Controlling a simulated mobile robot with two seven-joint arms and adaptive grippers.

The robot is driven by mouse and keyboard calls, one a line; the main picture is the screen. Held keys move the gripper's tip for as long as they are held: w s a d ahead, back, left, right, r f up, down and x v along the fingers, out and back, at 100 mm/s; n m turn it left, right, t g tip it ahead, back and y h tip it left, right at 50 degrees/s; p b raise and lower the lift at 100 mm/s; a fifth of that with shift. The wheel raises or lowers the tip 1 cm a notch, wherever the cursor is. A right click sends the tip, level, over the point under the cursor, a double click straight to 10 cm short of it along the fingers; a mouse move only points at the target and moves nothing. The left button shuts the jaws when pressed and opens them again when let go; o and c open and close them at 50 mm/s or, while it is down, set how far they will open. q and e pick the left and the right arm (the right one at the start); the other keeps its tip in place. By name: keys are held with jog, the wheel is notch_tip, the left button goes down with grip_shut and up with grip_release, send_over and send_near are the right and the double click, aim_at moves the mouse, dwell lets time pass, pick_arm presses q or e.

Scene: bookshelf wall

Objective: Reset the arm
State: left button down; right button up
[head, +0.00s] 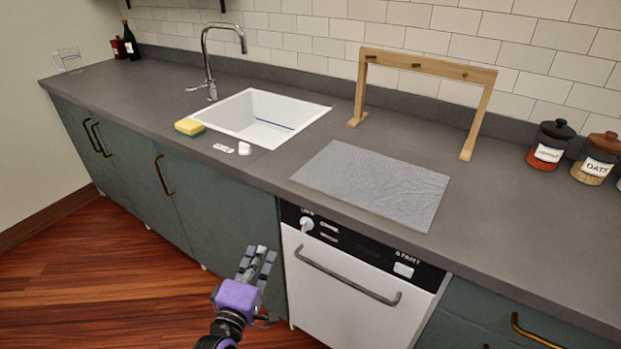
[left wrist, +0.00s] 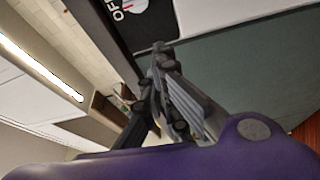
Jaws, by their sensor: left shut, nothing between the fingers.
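My left gripper (head: 259,262) is purple with dark grey fingers. In the head view it is in front of the lower cabinets, left of the white dishwasher (head: 345,295) and below the counter edge. Its fingers are together and hold nothing. In the left wrist view the fingers (left wrist: 158,50) also meet at the tips, with a green cabinet front (left wrist: 245,75) behind them. My right gripper is in neither view.
The grey counter (head: 130,95) carries a sink (head: 250,108), a yellow-green sponge (head: 189,126), a grey mat (head: 375,185), a wooden frame (head: 430,65) and jars (head: 548,146). The dishwasher handle (head: 345,275) sticks out right of my gripper. Wooden floor (head: 100,270) lies open at the left.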

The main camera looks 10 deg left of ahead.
pick_arm(q)
jog(key=s+d+f+m+g+h+p, duration=0.1)
jog(key=s+d+f+m+g+p, duration=0.15)
jog(key=s+m, duration=0.4)
jog(key=s+d+f+m+g+h+p, duration=0.1)
jog(key=s+d+f+m+g, duration=0.25)
jog(key=s+m, duration=0.35)
jog(key=s+a+f+m+g+y+p, duration=0.1)
jog(key=s+p, duration=0.5)
jog(key=s, duration=1.8)
jog(key=m+g+y, duration=0.1)
jog(key=m+g, duration=0.1)
jog(key=shift+s+a+f+m+g, duration=0.15)
jog(key=shift+f+m+g, duration=0.15)
jog(key=shift+m+g, duration=0.1)
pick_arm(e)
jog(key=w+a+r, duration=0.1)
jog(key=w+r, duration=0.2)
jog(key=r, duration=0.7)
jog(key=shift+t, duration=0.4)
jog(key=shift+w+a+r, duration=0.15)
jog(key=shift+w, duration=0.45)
